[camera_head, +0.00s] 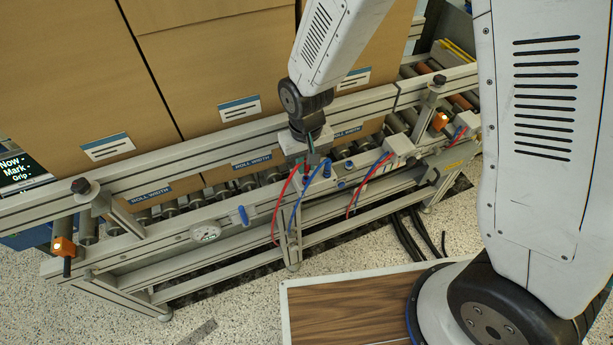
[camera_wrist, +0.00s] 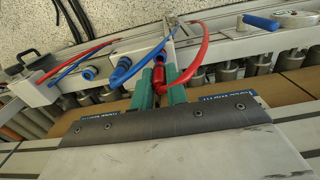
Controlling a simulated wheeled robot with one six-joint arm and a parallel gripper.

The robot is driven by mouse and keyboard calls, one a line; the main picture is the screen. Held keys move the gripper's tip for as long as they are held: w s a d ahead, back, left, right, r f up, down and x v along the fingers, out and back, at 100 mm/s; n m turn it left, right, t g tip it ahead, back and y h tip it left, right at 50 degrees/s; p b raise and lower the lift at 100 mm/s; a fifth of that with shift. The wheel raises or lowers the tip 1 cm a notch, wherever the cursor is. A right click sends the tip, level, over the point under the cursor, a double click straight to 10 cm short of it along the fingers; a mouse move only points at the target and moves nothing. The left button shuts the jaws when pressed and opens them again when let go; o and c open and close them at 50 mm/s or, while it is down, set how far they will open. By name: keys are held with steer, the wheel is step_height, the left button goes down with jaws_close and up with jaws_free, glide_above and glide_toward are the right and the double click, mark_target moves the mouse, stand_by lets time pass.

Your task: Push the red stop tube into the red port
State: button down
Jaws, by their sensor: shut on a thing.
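My gripper (camera_wrist: 160,80) shows in the wrist view with its two green fingers shut on the red fitting end of the red stop tube (camera_wrist: 203,48). The tube loops up and to the right from the fingers. In the head view my gripper (camera_head: 313,158) is at the conveyor's front rail, and the red tube (camera_head: 283,198) hangs in a curve below it. The red port cannot be told apart from the red fitting between the fingers, so I cannot tell whether the tube end sits in it.
Blue fittings (camera_wrist: 88,73) and blue tubes (camera_wrist: 145,58) are close beside the fingers. A gauge (camera_head: 205,233) and blue handle (camera_head: 243,214) lie along the rail. Large cardboard boxes (camera_head: 205,60) stand behind it. Another red tube (camera_wrist: 85,47) is at the left in the wrist view.

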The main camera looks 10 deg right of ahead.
steer(key=shift+f, duration=1.4)
stand_by(0.4)
steer(key=c, duration=1.3)
jaws_free()
step_height(320, 180, up, 8)
steer(key=shift+f, duration=0.1)
